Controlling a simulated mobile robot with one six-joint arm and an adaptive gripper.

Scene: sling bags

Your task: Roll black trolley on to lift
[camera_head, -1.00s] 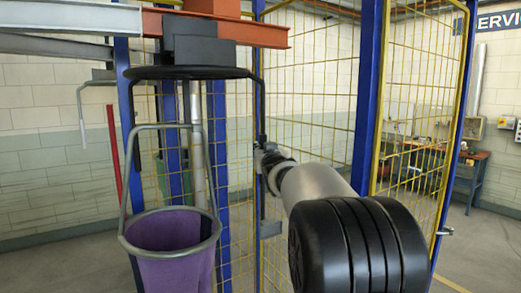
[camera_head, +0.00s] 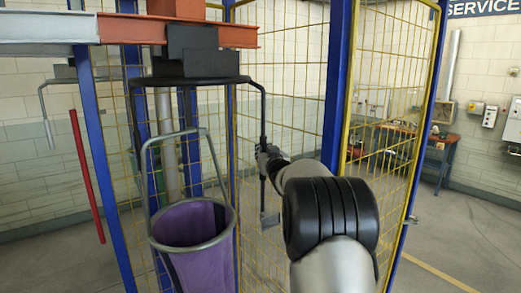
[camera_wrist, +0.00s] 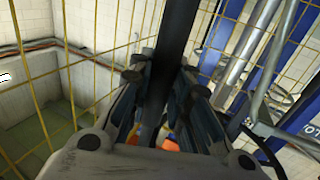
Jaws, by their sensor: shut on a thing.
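The black trolley (camera_head: 203,45) hangs under the orange rail section (camera_head: 178,30). Its black hanger frame (camera_head: 262,100) drops down on the right side and ends in a small foot. The orange section adjoins a grey rail (camera_head: 45,30) on the left, and the trolley block is right of that joint, towards the orange section's right end. My gripper (camera_head: 266,158) is shut on the frame's right upright bar. In the wrist view, my gripper (camera_wrist: 160,85) has its fingers on both sides of the black bar (camera_wrist: 176,35).
A purple bag (camera_head: 190,225) with a grey rim and handle is below the trolley; I cannot tell what holds it. Yellow mesh (camera_head: 290,90) and a blue post (camera_head: 338,90) stand close to my arm. A red bar (camera_head: 86,175) is left. Open floor (camera_head: 465,240) lies right.

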